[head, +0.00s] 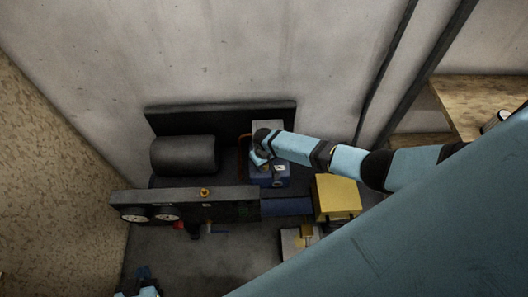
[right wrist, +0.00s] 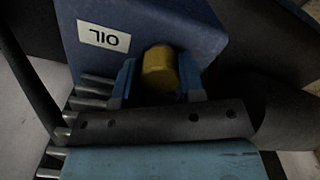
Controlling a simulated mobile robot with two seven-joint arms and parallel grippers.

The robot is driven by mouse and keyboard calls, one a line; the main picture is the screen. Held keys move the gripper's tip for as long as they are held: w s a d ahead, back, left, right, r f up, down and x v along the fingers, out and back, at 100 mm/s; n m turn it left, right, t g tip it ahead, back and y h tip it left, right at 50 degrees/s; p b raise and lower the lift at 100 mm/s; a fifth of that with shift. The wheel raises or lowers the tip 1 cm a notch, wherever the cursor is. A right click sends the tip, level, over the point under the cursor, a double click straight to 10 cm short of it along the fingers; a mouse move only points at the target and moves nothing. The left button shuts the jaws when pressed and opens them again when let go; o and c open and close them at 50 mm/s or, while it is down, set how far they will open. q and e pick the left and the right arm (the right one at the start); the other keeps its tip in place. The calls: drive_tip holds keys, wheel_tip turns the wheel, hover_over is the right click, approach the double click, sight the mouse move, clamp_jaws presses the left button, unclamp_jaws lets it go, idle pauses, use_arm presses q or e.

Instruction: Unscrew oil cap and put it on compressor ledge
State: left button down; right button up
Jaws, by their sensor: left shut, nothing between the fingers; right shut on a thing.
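The yellow oil cap (right wrist: 160,68) sits against the blue compressor housing (right wrist: 215,30), beside a white label reading OIL (right wrist: 104,37). My right gripper (right wrist: 157,76) is shut on the cap, one blue finger on each side of it. In the head view my right gripper (head: 258,160) is at the blue pump block (head: 270,182), and the cap is hidden there. The compressor has a dark front panel (head: 230,208) with a narrow flat top. My left gripper (head: 142,278) is shut and empty at the lower left edge, apart from the compressor.
Gauges (head: 133,216), a yellow knob (head: 204,192) and a red valve (head: 179,225) are on the front panel. A dark tank (head: 184,156) lies behind. A yellow box (head: 338,197) stands to the right. A wooden shelf (head: 470,95) is at the far right.

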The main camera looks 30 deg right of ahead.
drive_tip(key=n, duration=0.4)
drive_tip(key=shift+b, duration=0.4)
drive_tip(key=n+b, duration=0.1)
drive_tip(key=n, duration=0.4)
drive_tip(key=shift+f, duration=0.1)
drive_tip(key=n+b, duration=0.2)
drive_tip(key=n, duration=0.8)
drive_tip(key=shift+b, duration=0.3)
drive_tip(key=o, duration=1.1)
drive_tip(key=shift+c, duration=0.8)
